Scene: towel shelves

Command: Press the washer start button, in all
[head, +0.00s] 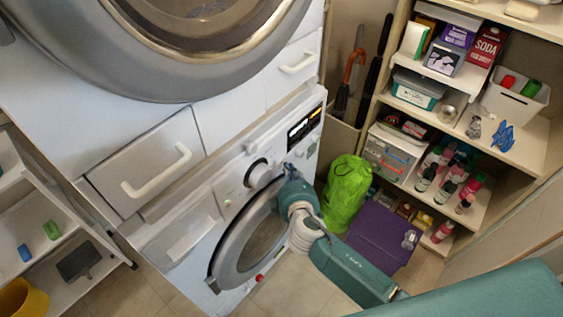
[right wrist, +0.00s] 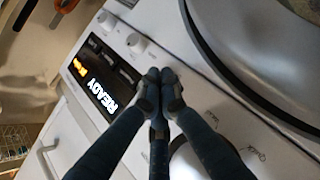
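The white washer (head: 226,192) stands below another round-door machine, its own round door (head: 225,240) shut. Its panel carries a lit display (head: 305,124) and a large dial (head: 260,174). In the right wrist view the display (right wrist: 97,83) reads "READY". Round white buttons (right wrist: 136,43) sit beside it; which one is the start button I cannot tell. My right gripper (head: 289,168) is at the washer's panel, below the display. In the right wrist view its fingertips (right wrist: 160,76) are together, empty, over the panel near the buttons; contact cannot be told. My left gripper is not in view.
A bright green bag (head: 346,184) and a purple box (head: 378,234) stand close right of my right arm. Shelves (head: 545,140) with boxes and bottles fill the right side. A low white shelf (head: 90,265) is at the left. Tiled floor lies in front.

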